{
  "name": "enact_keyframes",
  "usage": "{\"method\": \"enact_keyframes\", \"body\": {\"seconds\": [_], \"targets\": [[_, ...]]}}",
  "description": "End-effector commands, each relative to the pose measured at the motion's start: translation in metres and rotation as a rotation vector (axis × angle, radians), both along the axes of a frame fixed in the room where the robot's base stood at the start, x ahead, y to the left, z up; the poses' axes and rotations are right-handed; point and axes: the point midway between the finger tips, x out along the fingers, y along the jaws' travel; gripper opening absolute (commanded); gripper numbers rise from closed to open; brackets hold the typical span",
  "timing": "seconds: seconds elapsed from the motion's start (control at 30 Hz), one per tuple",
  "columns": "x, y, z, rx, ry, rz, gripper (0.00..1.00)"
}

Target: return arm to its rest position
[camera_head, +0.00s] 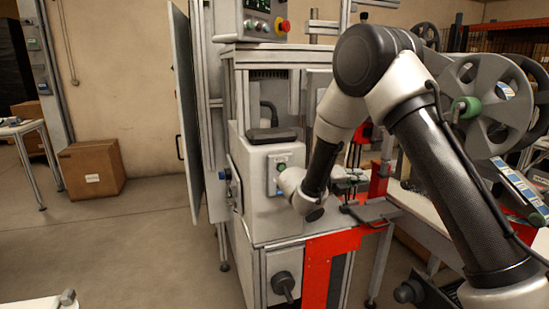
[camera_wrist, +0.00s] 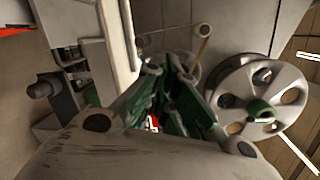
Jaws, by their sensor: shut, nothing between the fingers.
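My arm rises at the right of the head view, bends at a dark elbow, and its forearm reaches down in front of the grey machine (camera_head: 262,185). My wrist is beside the machine's small button panel. My gripper (camera_wrist: 168,66) shows in the wrist view, with green-lined fingers coming together at the tips. It is shut and nothing is held in it. In the head view I cannot make out its fingertips clearly. A large grey tape reel (camera_head: 488,82) with a green hub stands behind my arm; a pale reel (camera_wrist: 236,84) with a green hub shows right of my gripper in the wrist view.
A control box (camera_head: 258,20) with a red stop button sits atop the machine. Red machine parts (camera_head: 322,262) and a white worktop (camera_head: 425,205) are close to my arm. A cardboard box (camera_head: 92,169) stands on the floor at left. The floor left of the machine is mostly free.

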Motion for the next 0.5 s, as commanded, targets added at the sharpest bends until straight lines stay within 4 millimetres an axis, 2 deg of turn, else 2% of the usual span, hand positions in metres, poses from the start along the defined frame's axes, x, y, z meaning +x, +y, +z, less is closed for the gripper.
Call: {"method": "enact_keyframes", "body": {"seconds": [0.1, 0.27, 0.37, 0.5], "targets": [[-0.021, -0.015, -0.019, 0.121, -0.096, -0.100, 0.00], [-0.064, -0.038, -0.030, 0.327, -0.310, -0.316, 0.00], [-0.102, -0.058, -0.027, 0.480, -0.515, -0.523, 0.00], [-0.165, -0.080, -0.013, 0.689, -0.874, -0.896, 0.00]]}}
